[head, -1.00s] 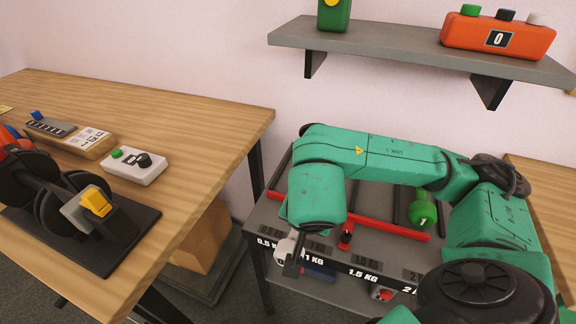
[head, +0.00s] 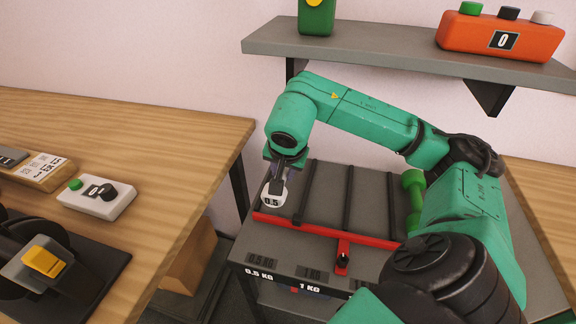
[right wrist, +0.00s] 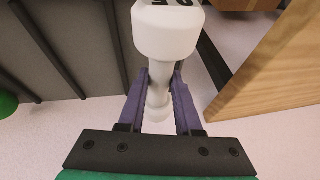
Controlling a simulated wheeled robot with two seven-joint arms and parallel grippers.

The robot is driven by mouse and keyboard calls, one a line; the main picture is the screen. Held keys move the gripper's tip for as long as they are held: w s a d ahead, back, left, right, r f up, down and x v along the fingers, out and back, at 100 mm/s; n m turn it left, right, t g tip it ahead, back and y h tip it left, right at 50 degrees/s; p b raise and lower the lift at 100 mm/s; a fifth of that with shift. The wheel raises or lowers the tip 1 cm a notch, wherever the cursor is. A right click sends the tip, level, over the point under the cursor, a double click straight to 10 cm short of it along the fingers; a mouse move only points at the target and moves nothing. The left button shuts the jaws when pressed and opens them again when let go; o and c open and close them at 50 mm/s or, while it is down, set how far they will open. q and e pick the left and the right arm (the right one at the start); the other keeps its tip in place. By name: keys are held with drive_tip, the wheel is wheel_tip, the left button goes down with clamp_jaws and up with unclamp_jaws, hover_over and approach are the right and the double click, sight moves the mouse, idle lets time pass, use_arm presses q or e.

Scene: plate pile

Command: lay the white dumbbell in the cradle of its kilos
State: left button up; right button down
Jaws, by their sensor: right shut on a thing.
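The white dumbbell (head: 272,198), marked 0.5, is held at the left end of the grey rack (head: 328,215), by the leftmost lane behind the red front bar. My right gripper (head: 284,172) is shut on its handle. In the right wrist view, the white dumbbell (right wrist: 166,35) sits between the two dark fingers (right wrist: 160,95), one head towards the top. Whether it touches the rack floor is unclear. Front labels read 0.5 KG (head: 259,274) and 1 KG (head: 305,288); labels further right are hidden by my arm. My left gripper is not in view.
Black dividers (head: 347,197) split the rack; a green dumbbell (head: 414,196) lies at its right. A small red piece (head: 343,257) stands at the front bar. The wooden table (head: 190,140) at left holds a white button box (head: 96,199). A shelf (head: 400,55) hangs above.

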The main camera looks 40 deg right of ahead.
drive_tip(key=w+d, duration=0.2)
drive_tip(key=d, duration=0.2)
drive_tip(key=shift+w+d, duration=0.1)
drive_tip(key=shift+w, duration=0.3)
wheel_tip(320, 180, down, 6)
drive_tip(key=shift+f+p, duration=0.15)
drive_tip(key=shift+p, duration=0.25)
drive_tip(key=shift+w+f, duration=0.1)
drive_tip(key=shift+f, duration=0.35)
drive_tip(key=c, duration=0.6)
unclamp_jaws()
drive_tip(key=v, duration=0.7)
drive_tip(key=shift+r, duration=0.4)
drive_tip(key=shift+f, duration=0.1)
